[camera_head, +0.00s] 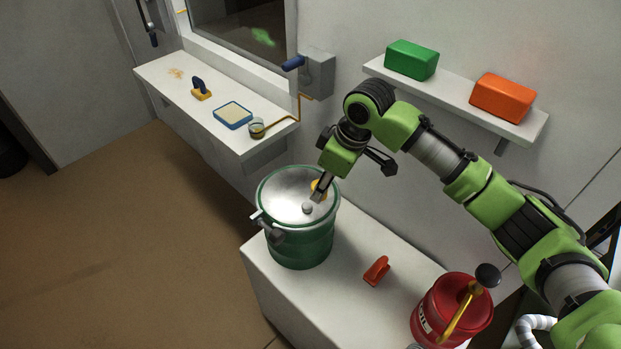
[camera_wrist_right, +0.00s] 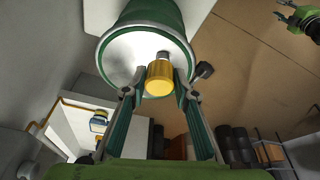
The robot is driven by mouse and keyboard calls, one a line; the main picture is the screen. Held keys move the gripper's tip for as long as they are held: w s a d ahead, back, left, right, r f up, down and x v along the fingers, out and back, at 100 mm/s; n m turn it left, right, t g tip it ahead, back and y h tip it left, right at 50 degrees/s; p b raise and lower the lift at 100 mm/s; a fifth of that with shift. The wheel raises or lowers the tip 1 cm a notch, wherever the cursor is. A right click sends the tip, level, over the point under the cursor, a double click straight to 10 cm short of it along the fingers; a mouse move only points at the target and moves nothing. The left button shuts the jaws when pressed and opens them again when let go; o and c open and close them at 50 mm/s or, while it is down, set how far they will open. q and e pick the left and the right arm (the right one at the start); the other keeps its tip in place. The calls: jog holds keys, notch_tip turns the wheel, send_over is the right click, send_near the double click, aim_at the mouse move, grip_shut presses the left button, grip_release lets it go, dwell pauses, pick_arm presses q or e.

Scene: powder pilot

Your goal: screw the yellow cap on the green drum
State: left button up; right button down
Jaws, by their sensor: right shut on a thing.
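The green drum (camera_head: 300,237) stands upright on the white bench with a pale metal lid (camera_head: 285,190). My right gripper (camera_head: 318,191) reaches down over the far right part of the lid. It is shut on the yellow cap (camera_head: 315,184), which its fingers partly hide. In the right wrist view the yellow cap (camera_wrist_right: 159,78) sits between the fingertips, in front of a short metal neck (camera_wrist_right: 163,56) on the lid. I cannot tell whether cap and neck touch. A green and grey part, probably my left gripper (camera_wrist_right: 284,13), shows at that view's upper right corner.
A red clip-like piece (camera_head: 376,270) and a red can (camera_head: 452,310) with a yellow-handled tool stand on the bench right of the drum. A wall shelf (camera_head: 455,98) holds a green block and an orange block. A ledge (camera_head: 160,75) with small tools runs behind left.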

aim_at(312, 183)
jog(key=shift+w+a+f+n, duration=0.15)
jog(key=shift+w+a+n, duration=0.1)
jog(key=shift+a+n, duration=0.2)
jog(key=shift+w+a+f+n, duration=0.2)
jog(key=shift+a+n, duration=0.15)
jog(key=shift+a, duration=0.2)
jog(key=shift+a+f+n+g+p, duration=0.15)
jog(key=shift+a+n+g+p, duration=0.15)
jog(key=shift+a+n, duration=0.15)
pick_arm(q)
jog(key=shift+w+d+r, duration=0.15)
jog(key=shift+d+r, duration=0.1)
jog(key=shift+d, duration=0.2)
jog(key=shift+w+d+r, duration=0.15)
jog(key=shift+d+r, duration=0.1)
jog(key=shift+d, duration=0.2)
pick_arm(e)
jog(key=shift+w, duration=0.1)
pick_arm(q)
jog(key=shift+a, duration=0.1)
jog(key=shift+r, duration=0.1)
pick_arm(e)
jog(key=shift+p, duration=0.45)
jog(key=shift+f, duration=1.65)
pick_arm(q)
jog(key=shift+a+r, duration=0.2)
jog(key=shift+a, duration=0.1)
pick_arm(e)
jog(key=shift+d, duration=0.1)
